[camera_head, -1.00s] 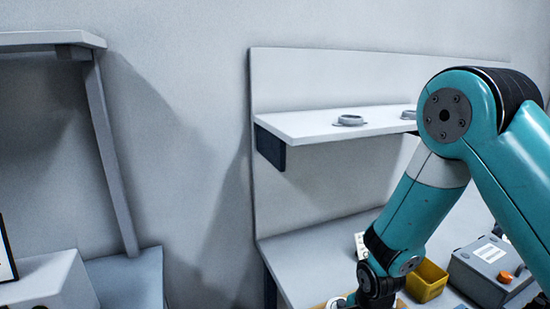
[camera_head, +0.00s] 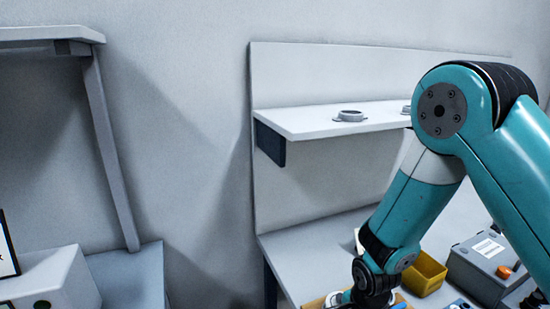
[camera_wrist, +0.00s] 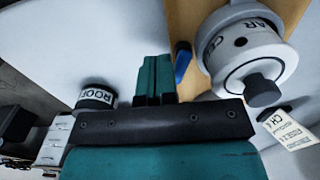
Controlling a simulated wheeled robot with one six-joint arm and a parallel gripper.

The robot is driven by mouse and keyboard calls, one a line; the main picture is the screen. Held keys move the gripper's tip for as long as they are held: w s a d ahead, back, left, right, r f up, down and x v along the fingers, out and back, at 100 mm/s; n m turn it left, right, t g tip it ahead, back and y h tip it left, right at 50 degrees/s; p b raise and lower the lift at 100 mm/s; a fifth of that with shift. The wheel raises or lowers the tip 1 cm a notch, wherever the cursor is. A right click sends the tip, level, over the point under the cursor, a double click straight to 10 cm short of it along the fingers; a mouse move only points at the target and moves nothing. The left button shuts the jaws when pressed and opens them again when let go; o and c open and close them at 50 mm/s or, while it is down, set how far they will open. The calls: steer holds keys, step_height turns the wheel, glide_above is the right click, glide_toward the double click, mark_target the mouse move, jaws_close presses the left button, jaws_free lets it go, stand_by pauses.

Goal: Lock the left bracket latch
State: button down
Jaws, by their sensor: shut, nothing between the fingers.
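No latch can be made out clearly in either view. A round grey mount (camera_head: 350,116) sits on the left part of the raised shelf (camera_head: 300,123), and a second one (camera_head: 406,110) is partly hidden behind my arm. I cannot tell whether either is the bracket. In the wrist view my gripper (camera_wrist: 155,72) is shut and empty, its teal fingers together. A white cylindrical sensor (camera_wrist: 245,62) with a dark knob stands to its right on a wooden board (camera_wrist: 183,18). In the head view the gripper's fingers are out of sight below my arm.
A yellow bin (camera_head: 424,275) and a grey box (camera_head: 484,268) with an orange knob stand on the bench (camera_head: 310,250). The wrist view shows a small cylinder marked ROOF (camera_wrist: 96,97), a blue object (camera_wrist: 182,62) and a paper tag (camera_wrist: 290,130). The bench's left part is clear.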

steer(key=shift+a, duration=0.55)
stand_by(0.4)
step_height(320, 180, up, 6)
steer(key=p, duration=0.5)
steer(key=shift+w, duration=0.25)
stand_by(0.4)
steer(key=s+a+r+n+y, duration=0.15)
steer(key=r+n, duration=0.25)
steer(key=r, duration=0.4)
steer(key=s+a+r+n+y, duration=0.1)
steer(key=s+r+n, duration=0.25)
steer(key=r, duration=0.45)
steer(key=s+r+n+y, duration=0.1)
steer(key=s+r+n, duration=1)
steer(key=s+n, duration=0.1)
steer(key=shift+d+r+n+y, duration=0.2)
steer(key=shift+d+n+y, duration=0.2)
steer(key=shift+n, duration=0.25)
